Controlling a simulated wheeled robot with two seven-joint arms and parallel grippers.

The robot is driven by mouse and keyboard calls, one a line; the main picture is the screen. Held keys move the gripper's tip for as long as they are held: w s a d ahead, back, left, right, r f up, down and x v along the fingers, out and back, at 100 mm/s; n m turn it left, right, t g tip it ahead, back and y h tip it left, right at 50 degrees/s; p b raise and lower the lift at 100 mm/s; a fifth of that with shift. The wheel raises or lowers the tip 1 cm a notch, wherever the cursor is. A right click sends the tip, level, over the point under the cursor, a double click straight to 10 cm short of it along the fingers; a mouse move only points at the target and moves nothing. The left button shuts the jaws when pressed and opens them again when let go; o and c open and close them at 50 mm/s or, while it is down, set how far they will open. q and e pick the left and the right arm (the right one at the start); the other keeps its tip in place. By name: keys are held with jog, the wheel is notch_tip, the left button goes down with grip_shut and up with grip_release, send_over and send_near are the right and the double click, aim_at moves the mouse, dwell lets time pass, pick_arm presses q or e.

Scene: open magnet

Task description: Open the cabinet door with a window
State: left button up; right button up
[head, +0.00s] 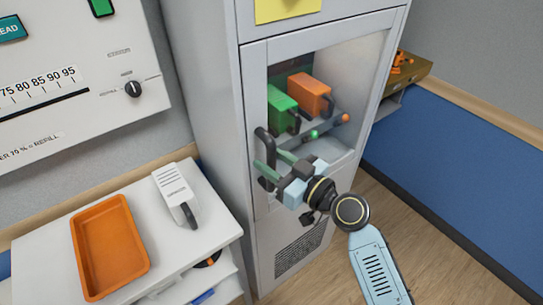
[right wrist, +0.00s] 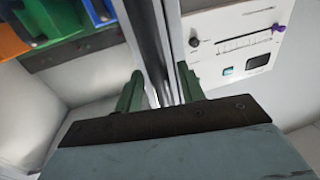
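The grey cabinet's door (head: 257,101) has a large window and looks closed. Its black handle (head: 262,138) stands upright along the left edge of the door. My right gripper (head: 276,163) is at the lower part of the handle, its green fingers spread apart. They overlap the handle in the head view; I cannot tell whether they touch it. My left gripper is not in view.
Behind the window are a green box (head: 281,108) and an orange box (head: 311,95). A white cart at left carries an orange tray (head: 75,245) and a white handled device (head: 173,190). A blue-and-grey wall is at right. The floor in front of the cabinet's right side is clear.

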jog(key=shift+w+a, duration=0.2)
grip_shut()
dwell(0.3)
